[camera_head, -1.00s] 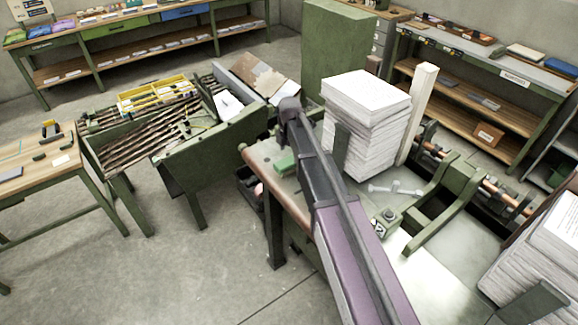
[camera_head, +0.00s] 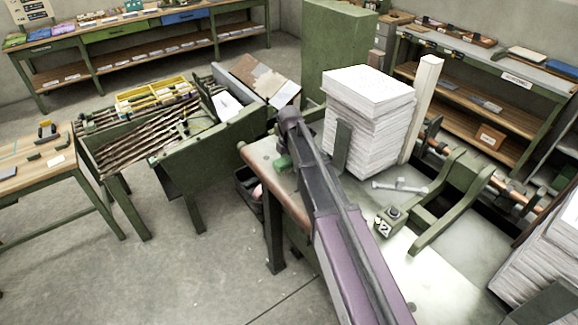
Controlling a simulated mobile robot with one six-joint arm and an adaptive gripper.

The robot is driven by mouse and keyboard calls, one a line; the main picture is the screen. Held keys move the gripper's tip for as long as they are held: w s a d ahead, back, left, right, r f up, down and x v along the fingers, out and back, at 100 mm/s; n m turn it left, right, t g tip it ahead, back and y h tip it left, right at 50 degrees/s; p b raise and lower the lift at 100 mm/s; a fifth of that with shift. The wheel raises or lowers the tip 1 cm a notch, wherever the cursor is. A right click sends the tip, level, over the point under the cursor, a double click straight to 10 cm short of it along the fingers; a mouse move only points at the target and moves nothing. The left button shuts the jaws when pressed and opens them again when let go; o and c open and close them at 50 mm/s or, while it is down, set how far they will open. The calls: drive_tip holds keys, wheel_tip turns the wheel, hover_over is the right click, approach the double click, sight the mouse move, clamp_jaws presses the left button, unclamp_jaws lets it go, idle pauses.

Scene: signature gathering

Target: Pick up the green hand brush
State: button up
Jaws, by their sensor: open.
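A small green object (camera_head: 284,161), which looks like the green hand brush, lies near the left end of the bench top (camera_head: 262,158). It is just left of my arm, which hides part of it, and its bristles cannot be made out. My arm reaches from the bottom right up across the bench, and its dark far joint is above and beside the green object. My gripper's fingers do not show; the arm hides them.
A tall paper stack (camera_head: 368,115) and a pale upright post (camera_head: 424,100) stand right of my arm. A green-sided trough (camera_head: 205,150) stands left of the bench. Floor is free at lower left.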

idle(0.5)
drive_tip(key=c, duration=1.3)
drive_tip(key=shift+r, duration=0.2)
wheel_tip(320, 180, up, 4)
drive_tip(key=p, duration=0.4)
drive_tip(key=shift+f, duration=0.15)
drive_tip(key=s+d, duration=0.1)
drive_tip(key=s, duration=0.4)
drive_tip(key=s+d, duration=0.1)
drive_tip(key=s, duration=0.4)
drive_tip(key=s+d+r+p, duration=0.1)
drive_tip(key=s, duration=0.4)
drive_tip(key=shift+s, duration=0.35)
drive_tip(key=o, duration=0.6)
drive_tip(key=c, duration=0.3)
drive_tip(key=shift+c, duration=0.2)
